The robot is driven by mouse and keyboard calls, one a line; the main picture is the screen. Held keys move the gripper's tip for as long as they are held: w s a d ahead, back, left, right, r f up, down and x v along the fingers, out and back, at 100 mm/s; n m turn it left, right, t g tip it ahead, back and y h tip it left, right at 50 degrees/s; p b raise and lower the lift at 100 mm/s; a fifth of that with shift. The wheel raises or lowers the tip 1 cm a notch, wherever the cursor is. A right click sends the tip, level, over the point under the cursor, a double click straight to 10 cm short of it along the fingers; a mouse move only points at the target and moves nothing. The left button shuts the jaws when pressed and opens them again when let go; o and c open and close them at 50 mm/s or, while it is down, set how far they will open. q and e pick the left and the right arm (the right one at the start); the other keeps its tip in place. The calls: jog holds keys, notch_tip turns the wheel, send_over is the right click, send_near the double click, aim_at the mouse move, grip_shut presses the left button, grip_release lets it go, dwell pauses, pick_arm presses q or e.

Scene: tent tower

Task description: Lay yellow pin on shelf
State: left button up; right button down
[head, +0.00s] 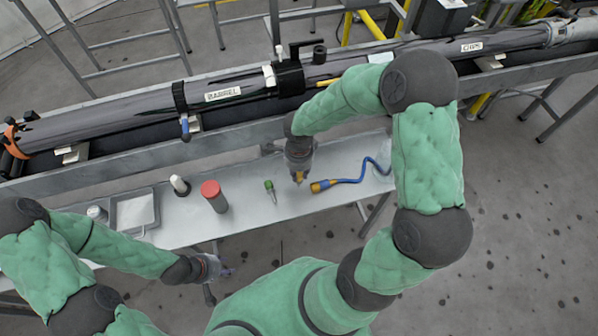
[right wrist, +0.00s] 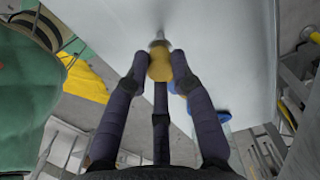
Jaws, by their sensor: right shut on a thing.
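The yellow pin (right wrist: 161,67) is between the fingertips of my right gripper (right wrist: 160,65), its silver tip pointing away from the palm. In the head view my right gripper (head: 299,174) hangs over the grey shelf (head: 245,218), with a bit of the yellow pin (head: 298,178) showing below it. I cannot tell whether the pin touches the shelf. My left gripper (head: 220,271) is low at the left, in front of the shelf edge and empty as far as I see; its fingers are too small to read.
On the shelf, a green pin (head: 269,187) and a red-capped cylinder (head: 214,196) stand left of my right gripper. A tray (head: 134,211) is further left. The long barrel (head: 130,108) runs behind.

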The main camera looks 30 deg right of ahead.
jog(key=shift+f, duration=0.1)
jog(key=shift+f, duration=0.1)
jog(key=c, duration=1.1)
grip_release()
jog(key=shift+o, duration=0.2)
jog(key=shift+r, duration=0.35)
notch_tip(320, 180, up, 12)
jog(key=p, duration=0.3)
jog(key=shift+f+p, duration=0.15)
jog(key=shift+p, duration=0.25)
